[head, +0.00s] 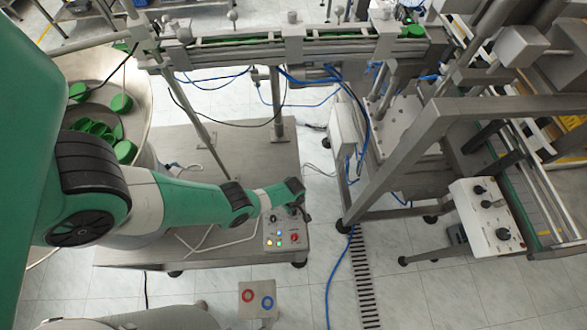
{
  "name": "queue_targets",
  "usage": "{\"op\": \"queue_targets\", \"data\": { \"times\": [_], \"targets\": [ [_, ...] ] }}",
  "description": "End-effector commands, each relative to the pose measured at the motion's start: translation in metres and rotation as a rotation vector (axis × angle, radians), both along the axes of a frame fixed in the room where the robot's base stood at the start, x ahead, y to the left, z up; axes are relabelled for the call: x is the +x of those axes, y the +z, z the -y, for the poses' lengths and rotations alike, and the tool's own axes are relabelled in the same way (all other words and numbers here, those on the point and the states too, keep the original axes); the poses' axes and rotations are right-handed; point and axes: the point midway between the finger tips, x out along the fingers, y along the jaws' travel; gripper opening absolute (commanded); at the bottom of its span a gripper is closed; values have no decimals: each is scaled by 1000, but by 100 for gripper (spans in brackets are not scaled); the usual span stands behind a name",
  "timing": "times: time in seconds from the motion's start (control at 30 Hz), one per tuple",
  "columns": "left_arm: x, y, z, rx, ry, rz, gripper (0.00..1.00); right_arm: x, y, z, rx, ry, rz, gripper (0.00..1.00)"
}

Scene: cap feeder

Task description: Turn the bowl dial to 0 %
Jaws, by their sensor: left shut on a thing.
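A small grey control box (289,239) stands at the front right of the metal table, with small lit lamps and a red button (294,238) on its face. My left arm reaches in from the left, and my left gripper (299,208) is at the box's upper right part. It is shut on what appears to be the bowl dial there. The fingers and wrist hide the dial, so its setting cannot be read. The feeder bowl (143,88) with several green caps (122,103) is at the left, partly behind my arm. My right gripper is out of view.
A second control box (487,217) with black knobs stands at the right by the conveyor frame. A grey post plate with a red and a blue ring (258,300) is at the front. A cap track (300,48) runs across the back.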

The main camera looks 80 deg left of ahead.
Motion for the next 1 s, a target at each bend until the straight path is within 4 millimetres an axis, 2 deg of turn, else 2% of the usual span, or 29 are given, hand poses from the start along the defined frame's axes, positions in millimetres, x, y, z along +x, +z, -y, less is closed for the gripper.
{"op": "queue_targets", "data": {
  "times": [0.43, 0.47, 0.6, 0.63, 1.0],
  "targets": [
    [-1, -1, 0, 1, 14, 0, 0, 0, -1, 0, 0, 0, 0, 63],
    [-1, -1, 0, 1, 14, 0, 35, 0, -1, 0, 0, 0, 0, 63],
    [-1, -1, 0, 0, 13, 0, 60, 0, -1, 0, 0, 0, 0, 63],
    [0, -1, 0, 0, 13, 0, 63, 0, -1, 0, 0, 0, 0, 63],
    [0, 5, 0, 0, 12, 0, 63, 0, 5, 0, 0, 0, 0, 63]
  ]
}}
